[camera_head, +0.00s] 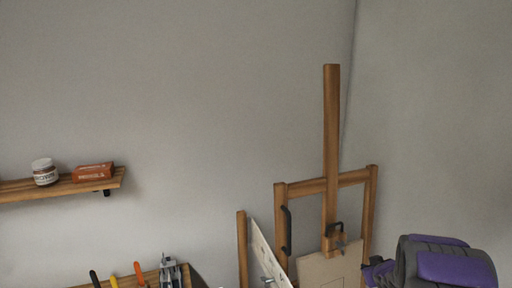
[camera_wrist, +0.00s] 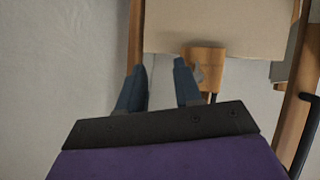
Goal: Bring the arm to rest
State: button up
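My gripper (camera_wrist: 159,66) shows in the wrist view as two blue-grey fingers standing apart, with nothing between them. The wall and part of the easel lie beyond them. In the head view my purple and grey arm is at the lower right, in front of the wooden easel (camera_head: 332,130); the fingers cannot be made out there. The easel holds a tan board (camera_head: 318,272), which also shows at the top of the wrist view (camera_wrist: 215,25). The wooden block (camera_wrist: 205,62) below that board is beyond the right finger; I cannot tell whether they touch.
A wall shelf (camera_head: 75,186) at left holds a white jar (camera_head: 44,172) and a red-brown box (camera_head: 93,171). Below, a wooden rack (camera_head: 150,278) has several coloured-handled tools. A black handle (camera_head: 286,230) is on the easel's left post. A pale panel (camera_head: 266,255) leans beside it.

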jog(key=s+a+f+g+b, duration=0.1)
jog(key=s+a+g+b, duration=0.3)
jog(key=s, duration=1.1)
jog(key=s+a+f+m+g+y+b, duration=0.1)
jog(key=s+a+g+b, duration=0.3)
jog(key=s+a, duration=0.7)
jog(key=s+a+f+m+g+b, duration=0.1)
jog(key=s+a+g+b, duration=0.3)
jog(key=s, duration=1.4)
jog(key=a+f+b, duration=0.1)
jog(key=a, duration=0.2)
jog(key=shift+s+a+f+y, duration=0.15)
jog(key=shift+s+a+y, duration=0.15)
jog(key=shift+a+y, duration=0.1)
